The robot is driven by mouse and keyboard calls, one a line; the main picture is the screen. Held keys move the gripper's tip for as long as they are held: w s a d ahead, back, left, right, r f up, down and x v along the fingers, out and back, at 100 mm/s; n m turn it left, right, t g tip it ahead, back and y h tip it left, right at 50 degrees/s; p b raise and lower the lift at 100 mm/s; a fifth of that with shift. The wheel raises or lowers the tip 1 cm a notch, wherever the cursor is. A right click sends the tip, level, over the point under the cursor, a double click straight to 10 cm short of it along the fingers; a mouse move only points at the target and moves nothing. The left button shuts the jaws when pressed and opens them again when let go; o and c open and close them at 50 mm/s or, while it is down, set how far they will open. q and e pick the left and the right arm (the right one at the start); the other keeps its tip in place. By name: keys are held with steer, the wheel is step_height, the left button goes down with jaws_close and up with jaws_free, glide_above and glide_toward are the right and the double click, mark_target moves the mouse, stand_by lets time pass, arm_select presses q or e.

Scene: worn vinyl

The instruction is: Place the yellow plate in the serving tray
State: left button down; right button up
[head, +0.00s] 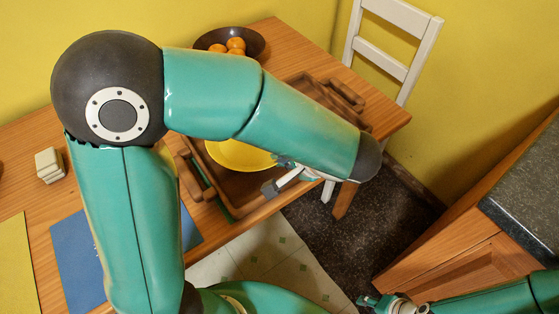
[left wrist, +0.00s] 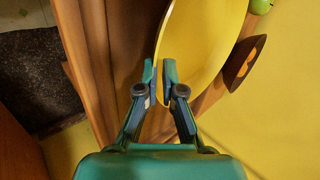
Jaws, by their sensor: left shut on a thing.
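The yellow plate (head: 240,155) is over the brown wooden serving tray (head: 230,186), inside its outline in the head view. My left forearm hides much of both. My left gripper (head: 284,172) is shut on the near rim of the plate. In the left wrist view the plate's rim (left wrist: 205,40) runs between the two fingers (left wrist: 162,92). I cannot tell whether the plate touches the tray floor. My right gripper (head: 372,302) is at the bottom edge of the head view, away from the tray, and its finger opening is unclear.
A dark bowl (head: 256,42) with oranges stands behind the tray. A blue mat (head: 75,262), a yellow mat (head: 16,262) and pale blocks (head: 50,165) lie on the left of the table. A white chair (head: 400,16) and a counter (head: 525,205) are at right.

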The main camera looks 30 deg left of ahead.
arm_select(q)
step_height(320, 180, down, 2)
steer(key=c, duration=1.6)
jaws_free()
steer(key=p+v, duration=0.1)
steer(key=v, duration=1.1)
